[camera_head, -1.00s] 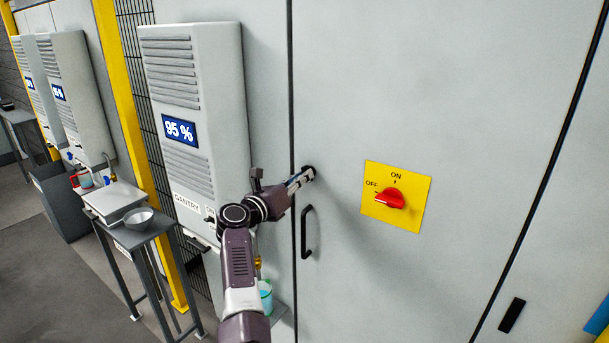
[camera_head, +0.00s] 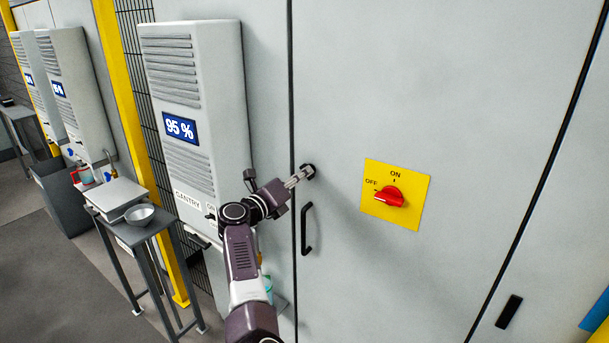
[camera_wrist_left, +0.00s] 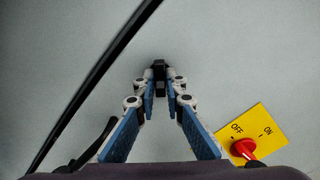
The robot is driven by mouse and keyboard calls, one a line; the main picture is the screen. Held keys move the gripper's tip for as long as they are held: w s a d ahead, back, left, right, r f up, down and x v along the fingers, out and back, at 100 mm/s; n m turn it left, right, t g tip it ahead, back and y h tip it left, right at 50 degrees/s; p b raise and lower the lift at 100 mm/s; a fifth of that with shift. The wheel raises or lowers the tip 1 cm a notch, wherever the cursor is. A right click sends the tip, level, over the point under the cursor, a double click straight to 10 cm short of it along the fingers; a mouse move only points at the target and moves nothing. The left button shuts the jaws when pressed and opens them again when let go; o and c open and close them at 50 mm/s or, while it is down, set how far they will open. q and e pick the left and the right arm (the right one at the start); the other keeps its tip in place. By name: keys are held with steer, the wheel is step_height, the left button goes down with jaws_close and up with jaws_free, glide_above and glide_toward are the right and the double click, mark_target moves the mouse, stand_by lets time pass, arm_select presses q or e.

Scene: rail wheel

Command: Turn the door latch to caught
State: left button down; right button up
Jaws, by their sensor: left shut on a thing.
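The door latch (camera_head: 309,171) is a small black piece on the grey cabinet door (camera_head: 450,100), just right of the dark door seam and above the black pull handle (camera_head: 307,230). It also shows in the left wrist view (camera_wrist_left: 159,68), between the fingertips. My left gripper (camera_head: 304,174) reaches it from the left and is shut on it; in the left wrist view its fingers (camera_wrist_left: 160,88) close on the latch from both sides. The fingertips hide part of the latch, so its exact angle is hard to read. My right gripper is not in view.
A yellow plate with a red rotary switch (camera_head: 389,197) is on the door to the right of the latch. A grey unit reading 95 % (camera_head: 205,75) stands at left. A small table holds a metal bowl (camera_head: 139,215). The door face around the latch is clear.

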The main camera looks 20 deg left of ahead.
arm_select(q)
steer(key=n, duration=0.4)
steer(key=shift+n, duration=0.3)
steer(key=c, duration=1.9)
jaws_free()
